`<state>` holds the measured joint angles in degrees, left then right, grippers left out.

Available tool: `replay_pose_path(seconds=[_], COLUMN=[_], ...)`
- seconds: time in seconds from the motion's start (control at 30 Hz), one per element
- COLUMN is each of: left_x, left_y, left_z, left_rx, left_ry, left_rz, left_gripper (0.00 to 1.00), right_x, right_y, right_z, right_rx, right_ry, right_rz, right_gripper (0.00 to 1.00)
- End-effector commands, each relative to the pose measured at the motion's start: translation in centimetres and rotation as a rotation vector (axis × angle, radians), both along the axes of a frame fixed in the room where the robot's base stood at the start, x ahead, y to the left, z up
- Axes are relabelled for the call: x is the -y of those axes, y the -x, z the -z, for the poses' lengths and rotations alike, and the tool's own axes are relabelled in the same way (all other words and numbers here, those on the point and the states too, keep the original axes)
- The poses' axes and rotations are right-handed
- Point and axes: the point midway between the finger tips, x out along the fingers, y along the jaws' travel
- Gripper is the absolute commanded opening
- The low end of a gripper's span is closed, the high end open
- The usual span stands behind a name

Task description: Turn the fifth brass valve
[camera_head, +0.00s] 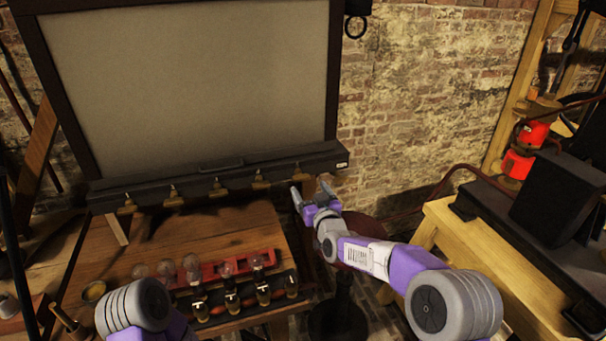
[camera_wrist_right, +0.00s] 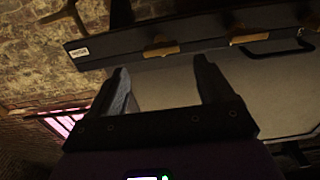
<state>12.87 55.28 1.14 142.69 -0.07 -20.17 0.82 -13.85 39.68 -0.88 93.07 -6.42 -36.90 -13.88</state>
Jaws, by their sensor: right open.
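Several brass valves hang in a row along the front of a dark rail (camera_head: 222,172) under the large pale panel. The fifth valve from the left (camera_head: 298,169) is nearest the rail's right, labelled end. It also shows in the right wrist view (camera_wrist_right: 161,49), with another valve (camera_wrist_right: 247,38) to its right. My right gripper (camera_head: 312,189) is open and empty, just below and slightly right of the fifth valve. In the wrist view its fingers stand apart (camera_wrist_right: 162,70), with the fifth valve beyond the gap; no contact shows. My left gripper is out of view.
A wooden table (camera_head: 210,235) below the rail holds a red rack (camera_head: 210,274) with glass bulbs and a row of dark jars (camera_head: 232,302). A yellow wooden bench (camera_head: 460,240) with a black box stands right. Space around the right gripper looks clear.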

Motion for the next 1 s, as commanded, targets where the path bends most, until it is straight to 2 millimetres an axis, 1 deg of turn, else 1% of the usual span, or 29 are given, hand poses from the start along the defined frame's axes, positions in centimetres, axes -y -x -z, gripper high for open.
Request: replay_pose_path(seconds=[0.3, 0.5, 0.7, 1.0], left_x=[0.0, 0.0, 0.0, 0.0], left_y=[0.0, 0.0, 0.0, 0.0], left_z=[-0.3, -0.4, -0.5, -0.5], left_rx=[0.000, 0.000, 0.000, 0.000], left_ry=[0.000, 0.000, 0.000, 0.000], left_rz=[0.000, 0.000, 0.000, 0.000], left_gripper=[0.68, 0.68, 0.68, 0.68], right_x=[-1.3, -1.8, -2.1, -2.1], right_y=[-3.8, -5.5, -6.3, -6.4], right_z=[0.1, 0.0, 0.0, 0.0], right_rx=[0.000, 0.001, 0.000, -0.001], right_ry=[0.000, 0.000, -0.001, -0.001], right_rz=[-0.001, -0.001, 0.000, 0.000], right_gripper=[0.81, 0.81, 0.81, 0.81])
